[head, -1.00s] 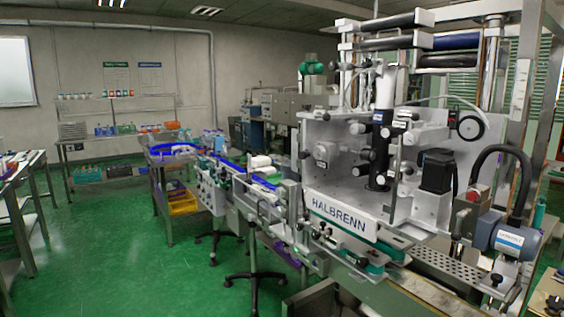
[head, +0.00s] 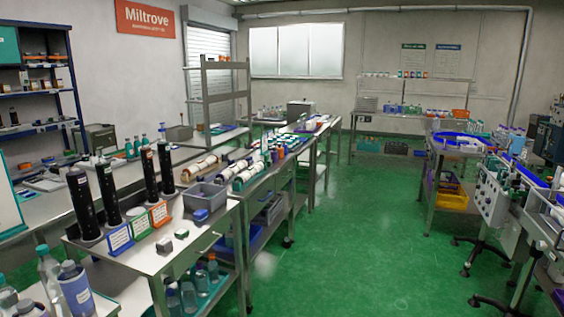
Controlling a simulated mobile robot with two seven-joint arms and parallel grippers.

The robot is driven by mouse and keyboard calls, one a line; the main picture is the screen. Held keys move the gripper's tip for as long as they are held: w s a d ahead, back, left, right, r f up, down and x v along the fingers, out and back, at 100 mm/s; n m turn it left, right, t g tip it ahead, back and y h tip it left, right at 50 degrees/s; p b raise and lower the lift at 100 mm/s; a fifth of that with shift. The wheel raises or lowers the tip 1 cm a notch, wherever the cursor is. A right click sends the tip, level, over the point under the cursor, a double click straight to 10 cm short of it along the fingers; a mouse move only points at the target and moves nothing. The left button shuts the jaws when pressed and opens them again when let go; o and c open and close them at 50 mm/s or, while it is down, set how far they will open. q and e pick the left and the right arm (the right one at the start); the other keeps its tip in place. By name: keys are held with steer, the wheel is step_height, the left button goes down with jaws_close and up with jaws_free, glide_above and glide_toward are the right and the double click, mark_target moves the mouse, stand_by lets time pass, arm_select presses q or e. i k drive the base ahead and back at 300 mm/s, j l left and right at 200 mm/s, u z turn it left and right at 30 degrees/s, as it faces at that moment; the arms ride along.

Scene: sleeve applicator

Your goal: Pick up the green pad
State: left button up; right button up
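A small block with a dark green part (head: 181,233) lies on the near steel table (head: 215,228), close to its front right edge. It may be the green pad, but it is too small to be sure. A small grey-white block (head: 164,244) lies just left of it. A small blue item (head: 201,215) lies behind it, in front of a grey bin. Neither of my grippers is in view.
Tall black cylinders (head: 152,172) and card holders in blue, green and orange (head: 159,213) stand left of the small blocks. A grey bin (head: 205,196) stands behind. Bottles (head: 188,292) sit on the lower shelf. Green floor (head: 350,235) is clear to the right.

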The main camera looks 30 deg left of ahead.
mark_target(270, 162)
steer(key=i+j+u, duration=0.3)
steer(key=i, duration=0.15)
steer(key=i+u, duration=0.3)
steer(key=i, duration=0.15)
steer(key=i+l+u, duration=0.1)
steer(key=i+u, duration=0.25)
steer(key=i, duration=2.4)
